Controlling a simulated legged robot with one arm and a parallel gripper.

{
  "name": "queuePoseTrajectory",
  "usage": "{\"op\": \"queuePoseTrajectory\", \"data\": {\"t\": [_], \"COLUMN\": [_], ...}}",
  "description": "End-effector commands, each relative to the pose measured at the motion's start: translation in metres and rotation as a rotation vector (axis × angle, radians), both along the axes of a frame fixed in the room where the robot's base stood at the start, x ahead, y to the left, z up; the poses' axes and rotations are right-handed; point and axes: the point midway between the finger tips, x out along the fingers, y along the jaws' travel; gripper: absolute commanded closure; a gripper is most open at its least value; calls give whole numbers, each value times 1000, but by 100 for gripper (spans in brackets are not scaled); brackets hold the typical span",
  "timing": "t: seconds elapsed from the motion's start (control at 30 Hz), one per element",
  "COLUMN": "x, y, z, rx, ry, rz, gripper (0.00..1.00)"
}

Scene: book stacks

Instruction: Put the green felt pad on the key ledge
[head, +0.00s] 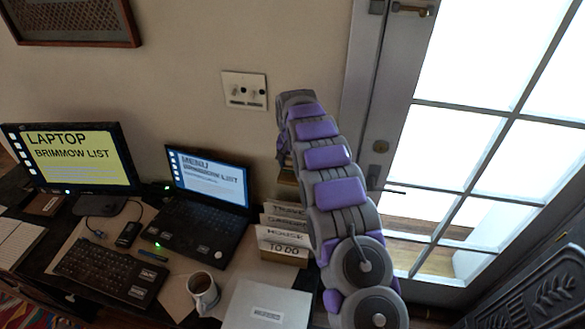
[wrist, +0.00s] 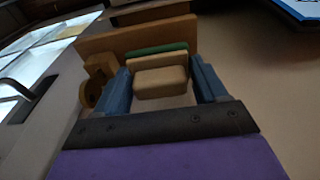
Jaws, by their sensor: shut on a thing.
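My gripper (wrist: 163,82) has its two blue fingers on either side of a tan block with a green layer along its far edge, which I take as the green felt pad (wrist: 157,49). The fingers are shut on it. A wooden board (wrist: 135,34), which looks like the key ledge, lies just beyond the pad in the wrist view. I cannot tell whether pad and board touch. In the head view my arm hides the gripper and pad; only a bit of wood (head: 288,176) shows beside the arm.
A tan rounded wooden piece (wrist: 96,80) sits close left of the fingers. Below, the desk holds a laptop (head: 205,190), a monitor (head: 75,160), a mug (head: 202,292) and a card box (head: 282,245). A glazed door (head: 460,150) stands to the right.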

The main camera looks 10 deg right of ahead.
Motion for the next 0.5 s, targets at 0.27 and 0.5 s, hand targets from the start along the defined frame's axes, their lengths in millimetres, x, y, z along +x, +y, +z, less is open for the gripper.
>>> {"op": "queuePoseTrajectory", "data": {"t": [0.27, 0.5], "x": [10, 10], "y": [0, -1], "z": [-2, -23], "rx": [0, 0], "ry": [1, 5], "rz": [0, -1], "gripper": [53, 53]}}
